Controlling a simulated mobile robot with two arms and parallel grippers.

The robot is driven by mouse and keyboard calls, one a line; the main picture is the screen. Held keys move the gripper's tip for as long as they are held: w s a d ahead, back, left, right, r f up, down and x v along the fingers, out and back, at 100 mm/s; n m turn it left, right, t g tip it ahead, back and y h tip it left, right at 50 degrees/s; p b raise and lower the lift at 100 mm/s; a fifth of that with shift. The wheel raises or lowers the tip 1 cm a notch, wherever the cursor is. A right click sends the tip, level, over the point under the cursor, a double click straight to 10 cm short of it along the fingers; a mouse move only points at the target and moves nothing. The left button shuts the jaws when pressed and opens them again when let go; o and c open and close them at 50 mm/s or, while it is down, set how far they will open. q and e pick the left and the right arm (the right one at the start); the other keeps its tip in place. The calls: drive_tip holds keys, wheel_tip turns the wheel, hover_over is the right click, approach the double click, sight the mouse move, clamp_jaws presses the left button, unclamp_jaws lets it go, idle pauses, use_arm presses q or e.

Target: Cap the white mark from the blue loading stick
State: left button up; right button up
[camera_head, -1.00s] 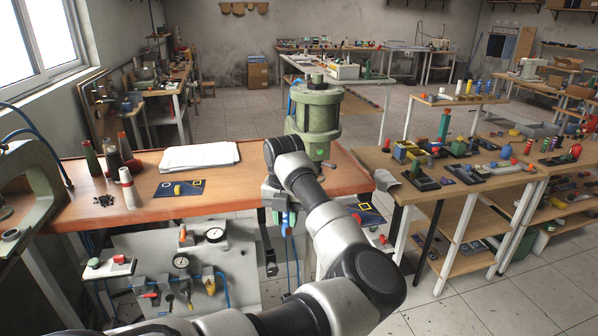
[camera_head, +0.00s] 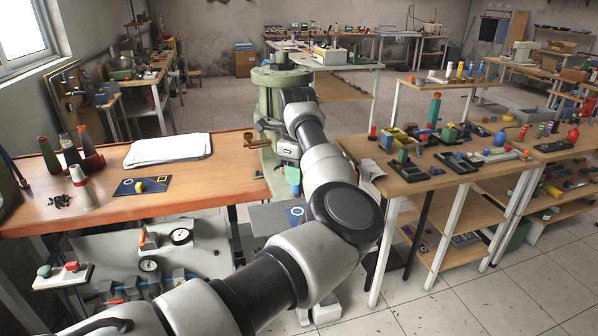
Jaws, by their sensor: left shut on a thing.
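My left arm rises from the bottom left, and its gripper (camera_head: 292,178) is by the green press at the bench's right end. The gripper points down, with a small pale blue-green piece at its fingertips; the arm partly hides it. A dark card with a white ring (camera_head: 296,211) lies just below, partly covered by my arm. Another dark card (camera_head: 122,188) lies on the wooden bench, with a white ring, a yellow square outline and a yellow piece (camera_head: 139,186) between them. I cannot pick out a blue loading stick for certain. My right gripper is not in view.
The green press (camera_head: 270,105) stands behind my gripper, and a brass fitting (camera_head: 257,142) shows beside it. White sheets (camera_head: 168,149) and several cones stand on the bench (camera_head: 215,190). A crowded side table (camera_head: 400,188) is close to my arm's right.

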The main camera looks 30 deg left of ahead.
sight(299, 196)
use_arm(q)
drive_tip(key=shift+f, duration=0.25)
drive_tip(key=shift+f+b, duration=1.3)
drive_tip(key=shift+f, duration=0.6)
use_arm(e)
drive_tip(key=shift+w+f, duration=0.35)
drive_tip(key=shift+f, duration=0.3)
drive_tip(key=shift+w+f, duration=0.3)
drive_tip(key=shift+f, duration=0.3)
use_arm(q)
drive_tip(key=shift+d, duration=0.2)
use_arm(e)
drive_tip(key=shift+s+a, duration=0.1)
use_arm(q)
drive_tip(key=shift+f, duration=0.4)
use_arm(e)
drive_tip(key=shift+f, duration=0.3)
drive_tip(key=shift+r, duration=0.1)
use_arm(q)
drive_tip(key=shift+r+p, duration=1.6)
drive_tip(key=shift+r, duration=1.45)
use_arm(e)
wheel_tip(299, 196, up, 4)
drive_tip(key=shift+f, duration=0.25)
